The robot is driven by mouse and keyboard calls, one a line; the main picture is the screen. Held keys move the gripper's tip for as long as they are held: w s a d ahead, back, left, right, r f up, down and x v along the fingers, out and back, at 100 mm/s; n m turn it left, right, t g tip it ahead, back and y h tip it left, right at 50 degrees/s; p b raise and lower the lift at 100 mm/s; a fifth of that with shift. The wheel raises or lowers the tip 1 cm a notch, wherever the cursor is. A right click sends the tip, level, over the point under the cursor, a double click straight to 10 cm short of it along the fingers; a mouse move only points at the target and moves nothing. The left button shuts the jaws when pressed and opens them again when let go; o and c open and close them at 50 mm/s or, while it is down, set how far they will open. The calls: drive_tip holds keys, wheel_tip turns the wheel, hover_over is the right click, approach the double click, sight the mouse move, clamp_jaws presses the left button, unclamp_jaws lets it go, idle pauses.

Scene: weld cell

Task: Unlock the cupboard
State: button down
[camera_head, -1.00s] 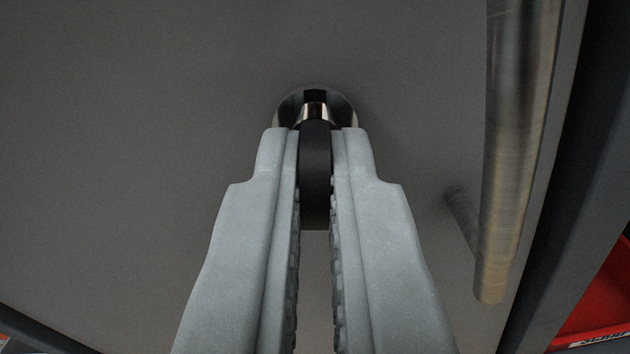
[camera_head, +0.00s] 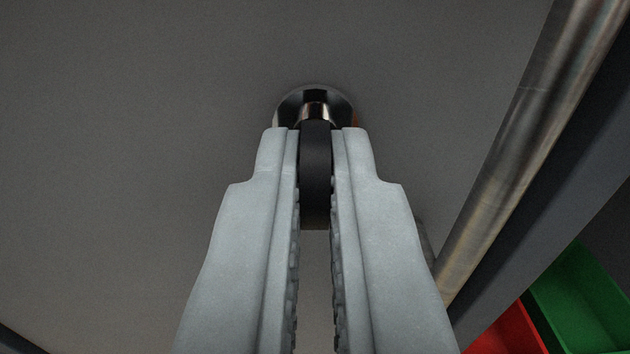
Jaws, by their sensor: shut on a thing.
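The cupboard door (camera_head: 150,120) is a flat grey panel that fills most of the view. A round shiny lock (camera_head: 290,105) sits on it at top centre. A key with a black head (camera_head: 315,165) points into the lock, and its metal shank shows at the lock's face. How deep it sits is hidden. My gripper (camera_head: 315,140) is shut on the key's black head, with one pale grey finger on each side. The door's brushed metal bar handle (camera_head: 530,130) runs slanting at the right, its lower end partly behind my right finger.
The door's dark edge or frame (camera_head: 590,135) runs beside the handle. Beyond it at the lower right are a green bin (camera_head: 585,295) and a red bin (camera_head: 505,332). The bar handle stands close to my right finger. Door left of the lock is clear.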

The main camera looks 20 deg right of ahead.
drive_tip(key=shift+f, duration=0.1)
drive_tip(key=c, duration=1.6)
unclamp_jaws()
drive_tip(key=v, duration=1.7)
drive_tip(key=shift+s, duration=0.2)
